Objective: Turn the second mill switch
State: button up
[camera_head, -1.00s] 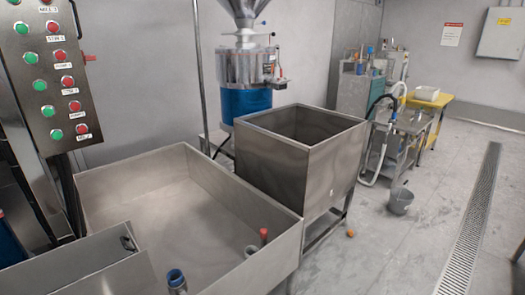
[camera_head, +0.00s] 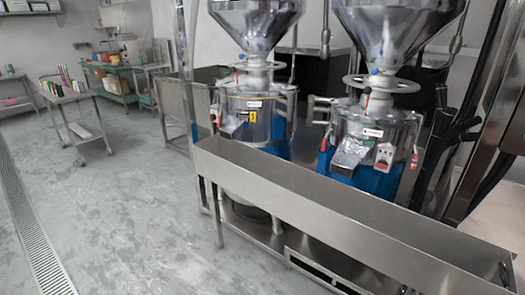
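Two mills with steel drums, blue lower housings and steel funnel hoppers stand behind a long steel trough. The left mill (camera_head: 258,104) is near the middle of the head view and the right mill (camera_head: 372,131) is to its right. A small whitish box with a red part (camera_head: 384,156) sits on the front of the right mill; I cannot tell whether it is a switch. A similar small box with red (camera_head: 243,116) is on the left mill. I cannot tell which mill is the second. My gripper is not in view.
The long steel trough (camera_head: 300,205) stands in front of both mills. At the left are a wheeled steel table (camera_head: 72,97) and a green table (camera_head: 108,94) with items. The grey floor is open left of the trough, with a drain grate (camera_head: 32,230) along it.

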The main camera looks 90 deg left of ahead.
aim_at(382, 164)
jog(key=u, duration=2.3)
jog(key=i+j+z, duration=0.1)
jog(key=i, duration=0.45)
jog(key=i+j+z, duration=0.1)
jog(key=i, duration=0.5)
